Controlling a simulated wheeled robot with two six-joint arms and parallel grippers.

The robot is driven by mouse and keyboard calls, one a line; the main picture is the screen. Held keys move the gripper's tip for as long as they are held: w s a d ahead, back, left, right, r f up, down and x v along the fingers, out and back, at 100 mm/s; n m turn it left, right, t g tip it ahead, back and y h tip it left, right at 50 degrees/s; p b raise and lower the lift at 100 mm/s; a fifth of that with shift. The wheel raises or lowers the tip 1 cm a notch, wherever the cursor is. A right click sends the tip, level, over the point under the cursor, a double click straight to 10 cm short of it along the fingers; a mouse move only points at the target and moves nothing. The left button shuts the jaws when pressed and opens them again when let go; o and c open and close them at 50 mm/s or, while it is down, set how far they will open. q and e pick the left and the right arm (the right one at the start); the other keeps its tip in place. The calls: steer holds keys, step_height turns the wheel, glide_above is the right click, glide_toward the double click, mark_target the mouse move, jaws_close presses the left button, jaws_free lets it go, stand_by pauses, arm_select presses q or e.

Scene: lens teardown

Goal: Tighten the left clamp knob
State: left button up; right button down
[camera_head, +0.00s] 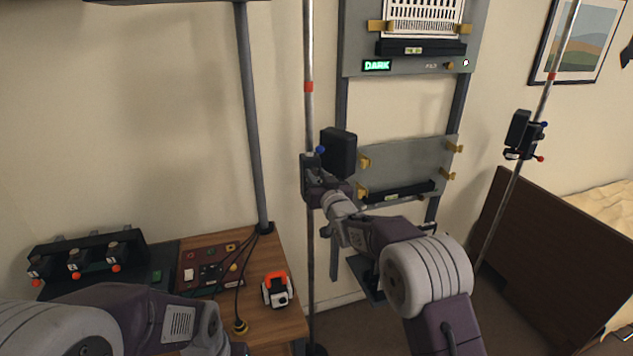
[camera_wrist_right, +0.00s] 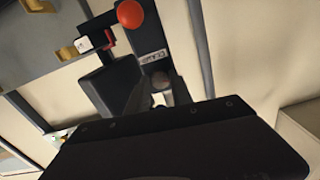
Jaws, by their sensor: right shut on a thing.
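The left clamp (camera_head: 310,163) sits on the left metal pole, with a black box (camera_head: 339,152) on its right and a blue ball (camera_head: 320,150) on top. My right gripper (camera_head: 318,182) is at the clamp's front, shut on its knob; the fingers and housing hide most of the held part. In the right wrist view, the labelled clamp body (camera_wrist_right: 150,45) is just beyond the fingers (camera_wrist_right: 162,92). A red ball (camera_wrist_right: 130,13) shows at the top, apart from the fingers. My left arm crosses the lower left; its gripper is not clearly seen.
A grey panel (camera_head: 425,155) with yellow clips is just right of the clamp. A second clamp (camera_head: 522,138) is on the right pole. A wooden desk (camera_head: 258,325) at lower left holds a control box (camera_head: 212,270), an orange-and-white device (camera_head: 277,290) and a black rack (camera_head: 85,250).

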steer(key=m+b, duration=0.1)
steer(key=m, duration=0.1)
steer(key=shift+f+m, duration=0.1)
steer(key=shift+m, duration=0.3)
steer(key=m+b, duration=0.1)
steer(key=m, duration=0.2)
steer(key=shift+m, duration=0.3)
steer(key=m, duration=0.3)
steer(key=shift+m, duration=0.3)
steer(key=shift+m+b, duration=0.35)
steer(key=shift+m, duration=1.45)
steer(key=c, duration=1.1)
jaws_free()
steer(key=shift+d, duration=0.15)
